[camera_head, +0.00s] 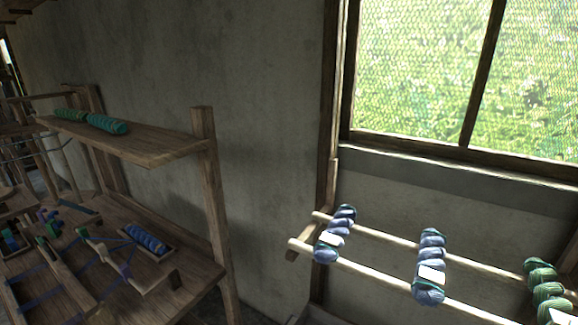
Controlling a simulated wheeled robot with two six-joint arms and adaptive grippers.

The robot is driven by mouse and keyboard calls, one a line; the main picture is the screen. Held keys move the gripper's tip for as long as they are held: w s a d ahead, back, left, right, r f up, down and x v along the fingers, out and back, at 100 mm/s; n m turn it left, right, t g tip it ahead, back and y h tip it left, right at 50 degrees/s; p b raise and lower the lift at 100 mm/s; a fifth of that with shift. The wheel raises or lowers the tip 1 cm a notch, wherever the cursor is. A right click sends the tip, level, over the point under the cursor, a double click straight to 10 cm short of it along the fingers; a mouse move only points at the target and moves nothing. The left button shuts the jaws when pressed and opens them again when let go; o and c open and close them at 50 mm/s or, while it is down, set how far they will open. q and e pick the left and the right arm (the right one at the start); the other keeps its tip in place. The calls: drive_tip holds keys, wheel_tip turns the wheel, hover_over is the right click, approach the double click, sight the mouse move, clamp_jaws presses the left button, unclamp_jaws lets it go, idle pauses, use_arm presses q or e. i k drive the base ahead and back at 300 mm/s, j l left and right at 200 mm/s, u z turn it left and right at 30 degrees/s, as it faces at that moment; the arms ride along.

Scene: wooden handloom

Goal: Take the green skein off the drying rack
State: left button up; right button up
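A green skein (546,285) with a white label hangs at the right end of the drying rack, partly cut off by the right edge of the head view. The drying rack (385,273) has two pale round rails running from the middle toward the lower right. Two blue skeins with white labels also lie across the rails, one at the left end (327,245) and one in the middle (429,283). Neither of my grippers is in view.
A wooden shelf unit (209,170) stands at the left, with green yarn (105,123) on its upper board. Its lower board holds a small tray with a blue skein (146,240) and several wooden tools. A meshed window (440,80) is above the rack.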

sight(553, 309)
drive_tip(key=z, duration=1.8)
